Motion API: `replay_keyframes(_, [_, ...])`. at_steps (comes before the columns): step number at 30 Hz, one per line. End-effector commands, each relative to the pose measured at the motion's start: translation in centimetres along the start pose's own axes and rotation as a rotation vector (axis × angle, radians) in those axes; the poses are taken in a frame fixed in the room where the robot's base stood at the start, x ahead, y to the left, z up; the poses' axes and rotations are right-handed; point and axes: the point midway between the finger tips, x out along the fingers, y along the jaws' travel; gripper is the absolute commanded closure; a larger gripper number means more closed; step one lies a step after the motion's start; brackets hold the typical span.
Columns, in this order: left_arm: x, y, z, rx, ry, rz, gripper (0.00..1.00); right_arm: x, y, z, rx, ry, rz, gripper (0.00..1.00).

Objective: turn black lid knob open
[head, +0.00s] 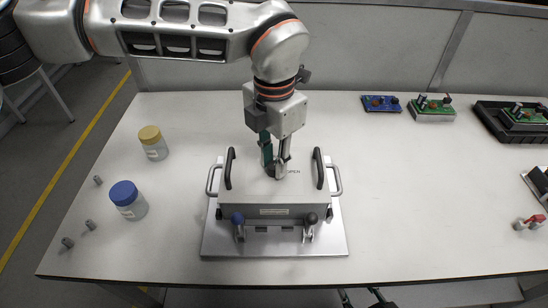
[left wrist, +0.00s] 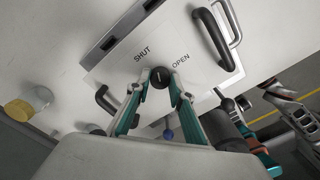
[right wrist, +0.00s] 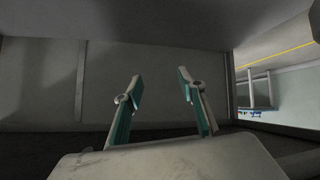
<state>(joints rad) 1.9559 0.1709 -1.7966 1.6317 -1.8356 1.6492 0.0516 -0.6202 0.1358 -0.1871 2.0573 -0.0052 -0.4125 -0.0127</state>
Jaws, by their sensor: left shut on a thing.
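The metal box with a flat lid (head: 255,190) stands on a grey base plate (head: 330,240) at the middle of the table. The black lid knob (left wrist: 159,78) is on top of the lid, between the printed words SHUT and OPEN in the left wrist view. My left gripper (head: 275,170) comes down from above and is shut on the knob, one finger on each side. The fingers mostly hide the knob in the head view, and I cannot tell which word it points to. My right gripper (right wrist: 160,86) is open and empty, away from the box.
Black handles (head: 228,168) and metal side handles flank the lid; blue and black ball-ended latches (head: 238,219) are in front. A yellow-lidded jar (head: 153,143) and blue-lidded jar (head: 129,200) stand left. Circuit boards (head: 433,107) lie at the back right.

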Motion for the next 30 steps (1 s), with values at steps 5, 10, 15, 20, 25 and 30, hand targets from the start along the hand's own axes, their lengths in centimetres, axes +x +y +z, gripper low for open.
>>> replay_keyframes(5, [-0.5,0.0,0.0,0.168,-0.002,0.004,1.00,-0.5,0.2,-1.5,0.010,0.019,0.000,0.60])
replay_keyframes(10, [-0.4,0.0,0.0,0.330,-0.001,0.002,1.00,-0.8,0.3,-2.6,0.016,0.035,-0.002,0.60])
replay_keyframes(15, [-0.3,0.0,0.0,0.492,0.000,0.003,1.00,-1.0,0.2,-3.1,0.021,0.037,-0.007,0.60])
replay_keyframes(20, [-0.3,0.0,0.0,0.643,0.000,0.001,1.00,-1.3,-0.1,-3.1,0.025,0.031,-0.014,0.60])
replay_keyframes(25, [-0.2,0.0,0.0,0.796,-0.001,0.001,1.00,-1.9,-0.5,-3.1,0.032,0.027,-0.021,0.60])
replay_keyframes(30, [-0.2,0.0,0.0,0.928,0.000,0.001,1.00,-2.1,-0.6,-3.1,0.036,0.023,-0.023,0.60])
